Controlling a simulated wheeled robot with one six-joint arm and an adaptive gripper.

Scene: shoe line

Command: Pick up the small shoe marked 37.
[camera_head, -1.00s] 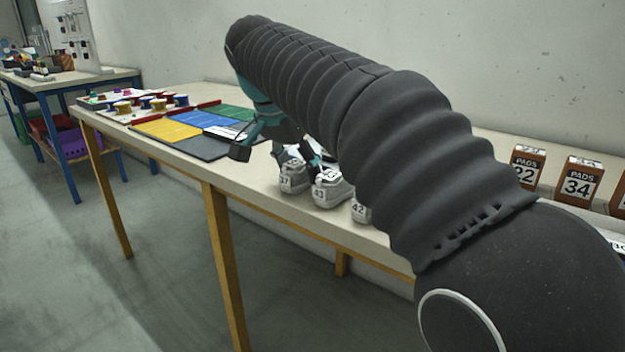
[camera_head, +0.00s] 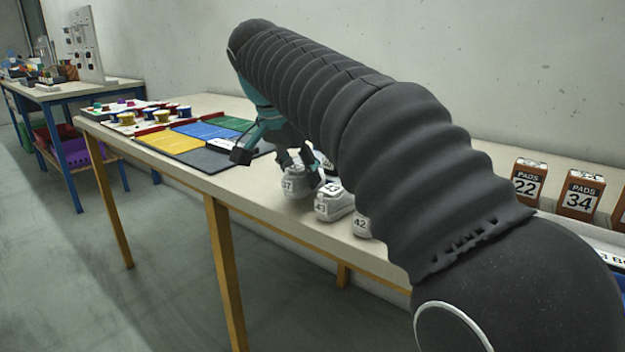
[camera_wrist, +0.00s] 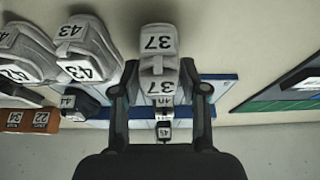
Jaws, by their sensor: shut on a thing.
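The white-and-grey shoe marked 37 (camera_head: 295,188) is at the left end of the row of shoes on the table. It also shows in the wrist view (camera_wrist: 158,62), with two 37 labels. My gripper (camera_head: 302,168) is shut on it, one finger on each side, as the wrist view shows (camera_wrist: 160,72). The shoe seems raised slightly from the table. Its underside is hard to make out.
A shoe marked 43 (camera_head: 333,203) stands close on the right, then one marked 42 (camera_head: 361,224). Coloured mats (camera_head: 170,142) lie to the left. PADS boxes (camera_head: 580,195) stand at right. In the wrist view, smaller numbered items (camera_wrist: 164,131) show beyond.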

